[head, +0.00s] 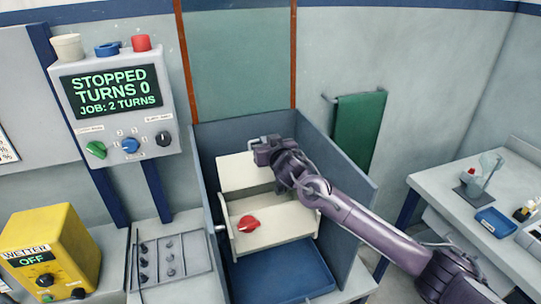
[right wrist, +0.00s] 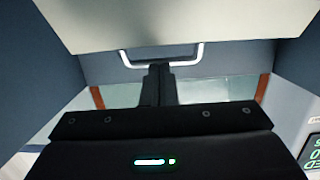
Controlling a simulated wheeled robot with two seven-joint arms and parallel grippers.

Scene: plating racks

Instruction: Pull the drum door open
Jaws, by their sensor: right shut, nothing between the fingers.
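The cream drum (head: 275,228) sits inside a blue-grey open-topped housing, with a red knob (head: 249,224) on its front. A cream panel, seemingly the drum door (head: 236,174), stands tilted behind the drum's front part, with a dark gap between them. My right gripper (head: 264,151) is at the panel's upper right edge and covers part of it. In the right wrist view its fingers (right wrist: 160,72) are together and empty, their tips at the middle of a pale bar handle (right wrist: 182,63). I cannot tell whether they touch it. My left gripper is not in view.
The housing walls (head: 345,172) rise close around the drum, and a blue tray (head: 285,272) lies below it. A control box (head: 118,103) at left reads STOPPED, TURNS 0. A yellow welter box (head: 60,250) stands lower left. A side table (head: 450,190) is at right.

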